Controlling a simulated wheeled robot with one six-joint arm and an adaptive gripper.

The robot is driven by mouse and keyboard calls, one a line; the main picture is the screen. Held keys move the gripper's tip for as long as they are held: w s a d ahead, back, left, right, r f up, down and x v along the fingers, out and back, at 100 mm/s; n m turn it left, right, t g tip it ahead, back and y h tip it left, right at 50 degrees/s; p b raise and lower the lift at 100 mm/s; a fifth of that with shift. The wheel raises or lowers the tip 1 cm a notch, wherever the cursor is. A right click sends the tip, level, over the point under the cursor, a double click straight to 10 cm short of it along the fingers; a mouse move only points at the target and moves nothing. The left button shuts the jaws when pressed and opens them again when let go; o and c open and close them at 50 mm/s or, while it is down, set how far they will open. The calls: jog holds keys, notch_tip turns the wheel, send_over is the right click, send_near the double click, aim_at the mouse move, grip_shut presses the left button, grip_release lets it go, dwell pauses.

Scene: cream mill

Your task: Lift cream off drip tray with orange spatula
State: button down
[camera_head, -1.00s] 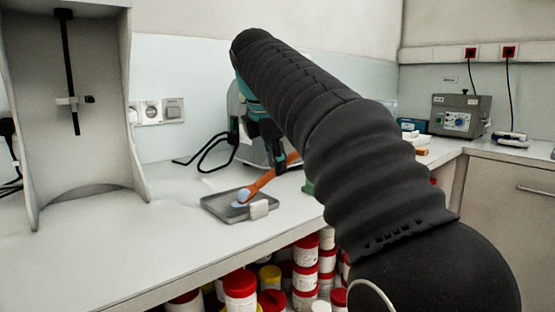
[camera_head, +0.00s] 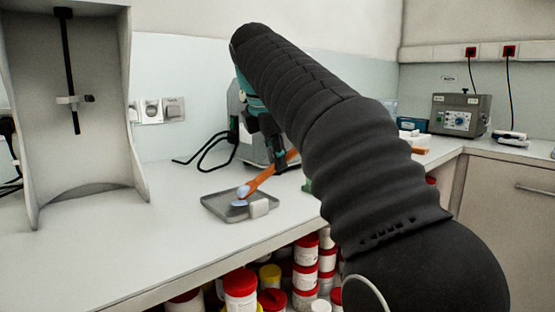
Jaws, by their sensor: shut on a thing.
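The orange spatula (camera_head: 262,178) slants down to the left from my gripper (camera_head: 279,160), which is shut on its upper part. Its tip carries a pale bluish-white dab of cream (camera_head: 243,191) and appears just above the grey drip tray (camera_head: 217,210). A second pale patch (camera_head: 239,203) lies on the tray under the tip; I cannot tell whether it touches the dab above. A small whitish block (camera_head: 259,208) sits at the tray's front right edge. My arm hides part of the gripper and the spatula's upper end.
A grey machine (camera_head: 252,140) with a black cable stands behind the tray. A tall grey stand (camera_head: 90,110) is at the left. Red-lidded tubs (camera_head: 240,283) fill the space under the bench. The bench (camera_head: 110,250) left of the tray is clear.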

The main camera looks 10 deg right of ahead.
jog(key=shift+r, duration=2.6)
